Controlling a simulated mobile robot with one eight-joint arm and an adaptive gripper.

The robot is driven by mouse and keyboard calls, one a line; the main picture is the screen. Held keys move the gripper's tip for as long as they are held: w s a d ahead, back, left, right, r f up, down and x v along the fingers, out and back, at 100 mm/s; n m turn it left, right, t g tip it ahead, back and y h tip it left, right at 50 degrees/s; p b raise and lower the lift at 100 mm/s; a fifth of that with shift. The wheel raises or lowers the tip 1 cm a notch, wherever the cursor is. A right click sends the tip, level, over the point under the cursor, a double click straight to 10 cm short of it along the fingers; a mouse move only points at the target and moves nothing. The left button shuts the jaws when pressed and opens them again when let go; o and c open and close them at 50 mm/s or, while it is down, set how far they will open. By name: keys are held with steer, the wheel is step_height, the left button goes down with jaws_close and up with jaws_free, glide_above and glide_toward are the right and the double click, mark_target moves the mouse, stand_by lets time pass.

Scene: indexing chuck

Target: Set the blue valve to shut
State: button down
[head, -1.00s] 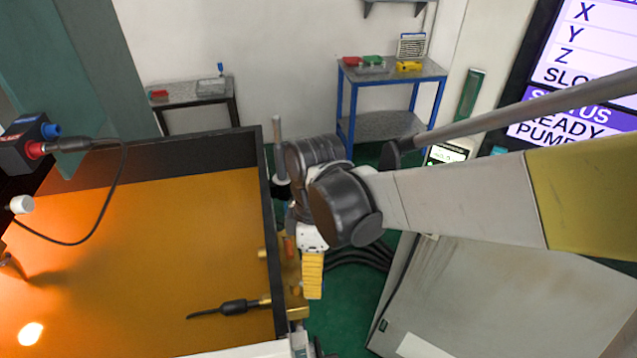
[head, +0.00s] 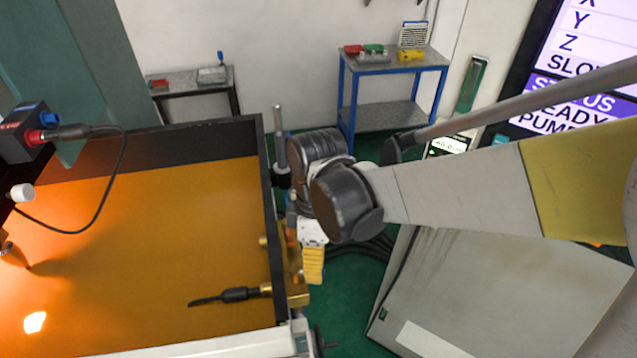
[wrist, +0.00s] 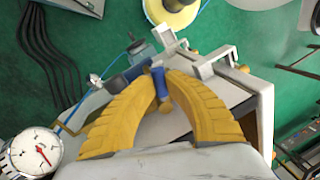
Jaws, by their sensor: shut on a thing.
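My gripper (wrist: 161,74) has two yellow ribbed fingers whose tips close on the blue valve's handle (wrist: 159,84), in the middle of the wrist view. A brass-coloured piece (wrist: 165,104) shows just below the blue handle, between the fingers. In the head view one yellow finger of my gripper (head: 313,266) hangs beside the right wall of the orange-floored tank. The blue valve is hidden there, behind my wrist and gripper, so its angle cannot be told from that view.
A brass fitting (head: 296,291) sits on the tank's right wall (head: 268,190), close to my gripper. A grey cabinet (head: 500,290) stands to the right. The wrist view shows a pressure gauge (wrist: 32,152), dark hoses (wrist: 45,45) and a yellow reel (wrist: 172,5).

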steer(key=shift+s+f, duration=0.1)
steer(key=s+m, duration=0.1)
steer(key=m, duration=0.2)
steer(key=s+a+m+y+b, duration=0.1)
steer(key=m, duration=0.2)
steer(key=s+m+t, duration=0.1)
steer(key=m, duration=0.3)
steer(key=shift+a+y, duration=0.2)
steer(key=shift+y, duration=0.1)
stand_by(0.4)
steer(key=c, duration=1.4)
jaws_free()
steer(key=shift+w, duration=0.1)
